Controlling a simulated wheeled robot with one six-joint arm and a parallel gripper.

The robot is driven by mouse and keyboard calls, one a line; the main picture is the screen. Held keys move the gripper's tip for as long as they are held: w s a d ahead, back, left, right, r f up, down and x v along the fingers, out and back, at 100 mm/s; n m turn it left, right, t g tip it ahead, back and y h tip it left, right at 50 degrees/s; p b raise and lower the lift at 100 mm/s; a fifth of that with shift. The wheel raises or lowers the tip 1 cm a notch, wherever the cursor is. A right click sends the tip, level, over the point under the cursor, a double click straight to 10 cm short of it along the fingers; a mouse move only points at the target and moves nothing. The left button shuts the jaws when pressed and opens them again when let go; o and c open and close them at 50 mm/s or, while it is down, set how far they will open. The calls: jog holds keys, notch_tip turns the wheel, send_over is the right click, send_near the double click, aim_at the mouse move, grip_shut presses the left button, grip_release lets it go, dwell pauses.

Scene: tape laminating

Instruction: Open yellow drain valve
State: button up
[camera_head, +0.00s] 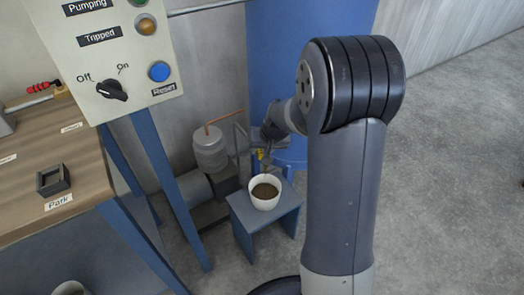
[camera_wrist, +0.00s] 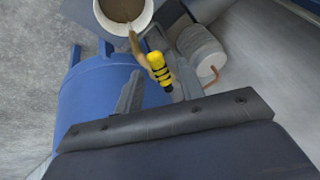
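The yellow drain valve handle (camera_wrist: 159,68), with black bands and a black tip, shows in the wrist view beside a brass-coloured spout. It lies between the two fingers of my gripper (camera_wrist: 158,78), which stand apart with a small gap on each side. In the head view only a bit of yellow (camera_head: 260,154) shows below my gripper (camera_head: 268,142); the rest is hidden by the wrist. The valve sits low on the blue tank (camera_wrist: 85,95). A white cup (camera_wrist: 151,12) with brown contents is at the spout's end.
In the head view the cup (camera_head: 265,205) stands on a small blue stool (camera_head: 240,208). A grey pump (camera_head: 210,150) with a copper pipe is left of it. A control panel (camera_head: 110,50) and wooden workbench (camera_head: 30,150) are further left. Floor at right is clear.

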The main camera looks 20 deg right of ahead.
jog(key=shift+f, duration=0.15)
jog(key=shift+c, duration=0.4)
grip_shut()
